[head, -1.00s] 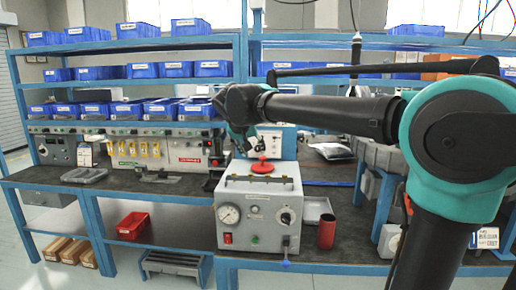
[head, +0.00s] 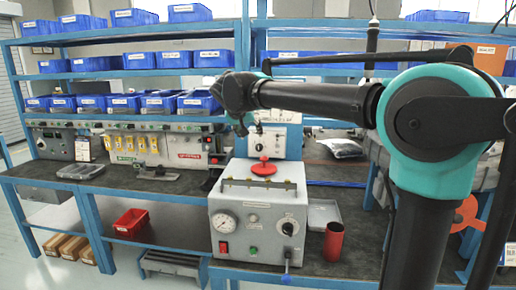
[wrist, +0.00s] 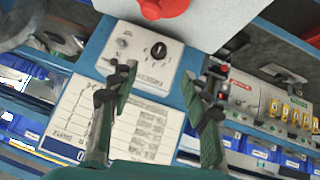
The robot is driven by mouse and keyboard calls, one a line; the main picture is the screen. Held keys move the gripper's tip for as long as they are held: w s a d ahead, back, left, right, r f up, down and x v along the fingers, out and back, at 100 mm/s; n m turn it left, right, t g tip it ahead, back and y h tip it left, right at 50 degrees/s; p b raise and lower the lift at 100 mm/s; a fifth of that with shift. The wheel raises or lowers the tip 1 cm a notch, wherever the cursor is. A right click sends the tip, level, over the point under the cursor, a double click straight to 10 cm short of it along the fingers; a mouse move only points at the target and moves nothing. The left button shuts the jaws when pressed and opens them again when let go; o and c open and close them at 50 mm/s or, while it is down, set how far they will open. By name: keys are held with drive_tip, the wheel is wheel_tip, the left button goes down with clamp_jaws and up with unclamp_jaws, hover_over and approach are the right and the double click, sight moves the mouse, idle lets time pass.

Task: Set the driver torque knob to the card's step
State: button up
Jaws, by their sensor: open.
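The black torque knob (wrist: 159,50) is on a pale panel (wrist: 126,38) in the wrist view. Its pointer setting is too small to read. The white card (wrist: 128,122) with rows of print lies beside the panel; its text is not legible. My gripper (wrist: 160,80) is open and empty, with its fingers apart on either side of the card area and short of the knob in the picture. In the head view my gripper (head: 251,126) hangs in front of the upright panel (head: 268,143) behind the grey box, apart from it as far as I can tell.
The grey box (head: 258,222) with a gauge, a front lever and a red disc (head: 263,168) on top stands below my gripper. A red cup (head: 333,241) and a grey tray (head: 323,213) are to its right. Blue bins (head: 160,102) fill the shelves.

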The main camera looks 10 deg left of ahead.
sight(258, 149)
drive_tip(key=x, duration=1.2)
drive_tip(key=shift+w+f, duration=0.15)
drive_tip(key=shift+f, duration=0.05)
clamp_jaws()
drive_tip(key=shift+a, duration=0.1)
drive_tip(key=shift+a+n+h, duration=0.2)
drive_tip(key=shift+n+h, duration=0.5)
drive_tip(key=shift+h, duration=0.5)
drive_tip(key=shift+a+f+n+t+h, duration=0.15)
drive_tip(key=shift+n+h, duration=0.35)
drive_tip(key=shift+h, duration=0.35)
drive_tip(key=shift+f+n+t+h, duration=0.15)
drive_tip(key=shift+n+h, duration=0.35)
drive_tip(key=shift+h, duration=0.35)
drive_tip(key=shift+r, duration=0.1)
